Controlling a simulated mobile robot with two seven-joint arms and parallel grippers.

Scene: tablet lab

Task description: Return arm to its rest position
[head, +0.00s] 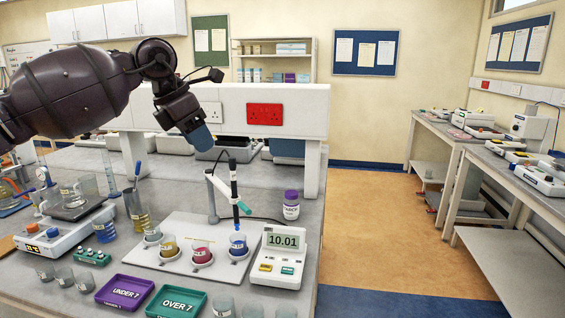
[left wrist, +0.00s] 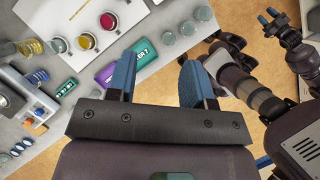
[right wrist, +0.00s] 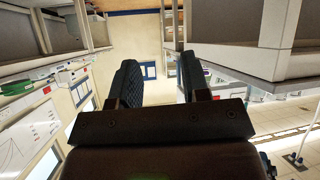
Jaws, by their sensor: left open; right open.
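My left gripper (head: 198,138) hangs in the air above the back of the bench in the head view, left of the probe stand, with its blue fingertips pointing down. In the left wrist view its two blue fingers (left wrist: 158,80) are spread apart with nothing between them. My right gripper (right wrist: 160,82) shows in the right wrist view, its fingers apart and empty, facing the room and shelving. It is outside the head view. The upright probe (head: 234,185) stands over the beaker of blue liquid (head: 238,244), below and right of the left gripper.
Beakers of yellow (head: 168,247) and red liquid (head: 202,253) stand on the white board. The meter (head: 281,258) reads 10.01. A purple tray (head: 124,291), a green tray (head: 176,303) and several small beakers line the front. A socket unit (head: 232,110) spans the bench behind.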

